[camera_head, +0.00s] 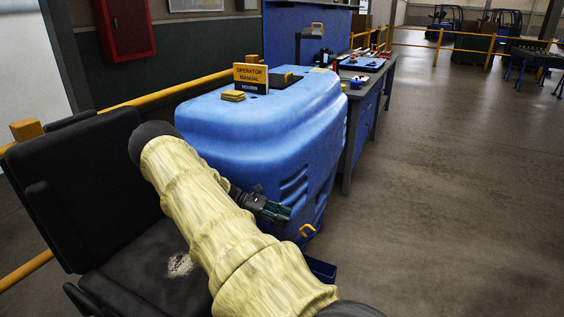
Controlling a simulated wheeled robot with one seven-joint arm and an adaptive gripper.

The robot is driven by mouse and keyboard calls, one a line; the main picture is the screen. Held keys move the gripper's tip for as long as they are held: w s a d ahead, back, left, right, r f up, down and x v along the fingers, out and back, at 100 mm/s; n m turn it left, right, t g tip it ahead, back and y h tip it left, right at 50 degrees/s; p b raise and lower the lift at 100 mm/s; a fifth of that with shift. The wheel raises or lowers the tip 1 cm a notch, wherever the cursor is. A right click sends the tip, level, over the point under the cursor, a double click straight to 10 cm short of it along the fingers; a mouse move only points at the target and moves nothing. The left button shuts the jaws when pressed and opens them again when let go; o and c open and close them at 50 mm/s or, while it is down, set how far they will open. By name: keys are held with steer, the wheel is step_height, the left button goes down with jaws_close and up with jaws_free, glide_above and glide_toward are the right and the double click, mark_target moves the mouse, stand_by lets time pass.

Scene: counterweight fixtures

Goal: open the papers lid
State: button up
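The blue counterweight body (265,125) fills the middle of the view. No part of it can be surely told as the papers lid. A small yellow handle (307,230) shows low on its right side, below dark slots. My gripper (277,211), dark with green fingertips, is in front of this side, up and left of the handle and apart from it in the picture. Its small size and angle hide whether the fingers are open. My yellow-sleeved arm covers the body's lower left part.
An operator manual (251,78) stands on the blue top beside a small yellow stack (233,96). A black seat (85,190) is at left. A dark blue bin (321,270) sits low beside the body. A workbench (368,85) is behind; the floor at right is clear.

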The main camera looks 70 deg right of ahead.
steer(key=shift+w+r, duration=0.1)
steer(key=v, duration=1.1)
steer(key=shift+w, duration=0.4)
steer(key=shift+a+r, duration=0.1)
